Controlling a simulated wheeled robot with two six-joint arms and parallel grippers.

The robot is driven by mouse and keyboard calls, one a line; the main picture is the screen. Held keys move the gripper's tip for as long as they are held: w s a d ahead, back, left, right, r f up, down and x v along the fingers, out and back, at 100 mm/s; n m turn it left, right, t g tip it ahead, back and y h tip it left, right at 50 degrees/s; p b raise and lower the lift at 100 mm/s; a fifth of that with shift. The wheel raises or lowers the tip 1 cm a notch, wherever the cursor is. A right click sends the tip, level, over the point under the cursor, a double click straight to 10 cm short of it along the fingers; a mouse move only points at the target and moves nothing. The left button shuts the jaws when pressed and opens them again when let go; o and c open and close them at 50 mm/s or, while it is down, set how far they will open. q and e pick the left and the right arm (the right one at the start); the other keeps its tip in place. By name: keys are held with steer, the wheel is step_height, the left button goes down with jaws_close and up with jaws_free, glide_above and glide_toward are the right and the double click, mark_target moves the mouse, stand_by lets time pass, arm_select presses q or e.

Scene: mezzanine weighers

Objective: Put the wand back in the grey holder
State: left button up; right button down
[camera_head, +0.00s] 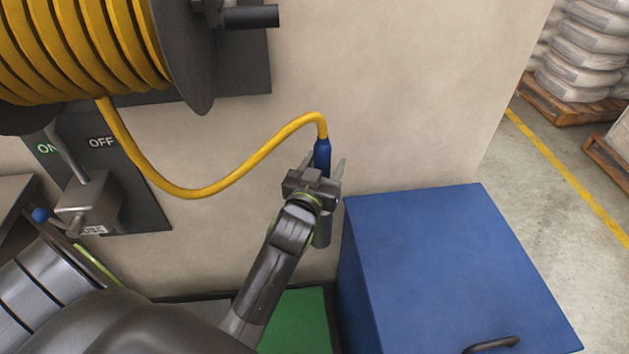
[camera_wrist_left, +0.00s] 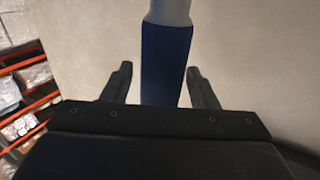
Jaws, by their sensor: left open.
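The wand (camera_head: 322,150) has a blue grip and hangs at the end of a yellow hose (camera_head: 225,184), close to the beige wall. My left gripper (camera_head: 324,160) is open, with one finger on each side of the blue grip. In the left wrist view the blue grip (camera_wrist_left: 166,62) stands upright between the spread fingers, with a pale grey part at the top. A gap shows on both sides there. I cannot make out the grey holder for sure. My right gripper is out of view.
A blue box (camera_head: 450,260) with a dark handle stands right of my left arm. A yellow hose reel (camera_head: 85,45) is upper left, above an ON/OFF switch panel (camera_head: 140,200). A green surface (camera_head: 300,322) lies below. Stacked sacks (camera_head: 585,50) stand far right.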

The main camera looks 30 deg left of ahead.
arm_select(q)
steer(key=s+d+p, duration=0.2)
steer(key=s+p, duration=0.7)
steer(key=s, duration=0.2)
steer(key=shift+s, duration=0.25)
steer(key=shift+f, duration=0.1)
steer(key=s+f+m+g+h, duration=0.1)
steer(key=s+f+g, duration=0.35)
steer(key=f, duration=1.05)
steer(key=s+f+g+h, duration=0.1)
steer(key=s+f+g, duration=0.35)
steer(key=f, duration=1.05)
steer(key=s+a+f+g, duration=0.3)
steer(key=s+f, duration=0.5)
steer(key=s, duration=0.5)
steer(key=s+a+f+g, duration=0.3)
steer(key=s+f, duration=0.5)
steer(key=s, duration=0.5)
steer(key=shift+s+a+f+g, duration=0.2)
steer(key=shift+s+g, duration=0.15)
steer(key=shift+g, duration=0.45)
